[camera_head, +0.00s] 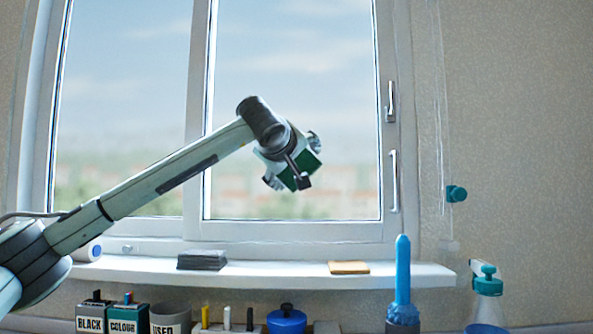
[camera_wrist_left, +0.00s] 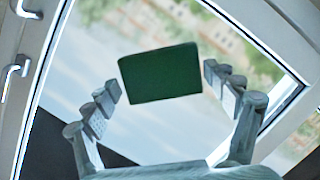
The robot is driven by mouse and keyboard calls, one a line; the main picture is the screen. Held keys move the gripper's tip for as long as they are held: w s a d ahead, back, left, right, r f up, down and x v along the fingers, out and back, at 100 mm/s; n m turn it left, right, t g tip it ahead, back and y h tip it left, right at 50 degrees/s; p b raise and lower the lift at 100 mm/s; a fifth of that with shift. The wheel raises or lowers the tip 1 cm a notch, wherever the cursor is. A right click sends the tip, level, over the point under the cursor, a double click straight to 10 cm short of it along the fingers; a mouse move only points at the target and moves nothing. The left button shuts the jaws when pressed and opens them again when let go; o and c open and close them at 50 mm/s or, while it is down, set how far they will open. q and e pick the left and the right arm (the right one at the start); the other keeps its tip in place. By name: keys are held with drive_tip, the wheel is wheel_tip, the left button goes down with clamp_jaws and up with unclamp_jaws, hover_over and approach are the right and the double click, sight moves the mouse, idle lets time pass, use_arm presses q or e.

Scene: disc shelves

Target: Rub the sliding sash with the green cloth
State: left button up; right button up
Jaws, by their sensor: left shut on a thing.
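The green cloth (camera_head: 300,172) shows as a dark green flat rectangle at the end of my left arm. In the left wrist view the cloth (camera_wrist_left: 160,74) sits between the fingertips, with window glass behind it. My left gripper (camera_head: 291,165) is shut on the cloth, in front of the lower middle of the sliding sash (camera_head: 294,231). The sash is the right-hand window pane with a white frame; its frame also crosses the left wrist view (camera_wrist_left: 30,90). I cannot tell whether the cloth touches the glass. My right gripper is not in view.
Window handles (camera_head: 394,180) stick out at the sash's right. Labelled boxes (camera_head: 128,318), a blue upright tool (camera_head: 403,270) and a spray bottle (camera_head: 487,290) stand lower.

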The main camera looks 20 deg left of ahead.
use_arm(q)
drive_tip(key=s, duration=0.1)
drive_tip(key=s+b, duration=0.1)
drive_tip(key=s, duration=0.1)
drive_tip(key=shift+d+b, duration=0.3)
drive_tip(key=shift+d, duration=0.1)
idle(0.4)
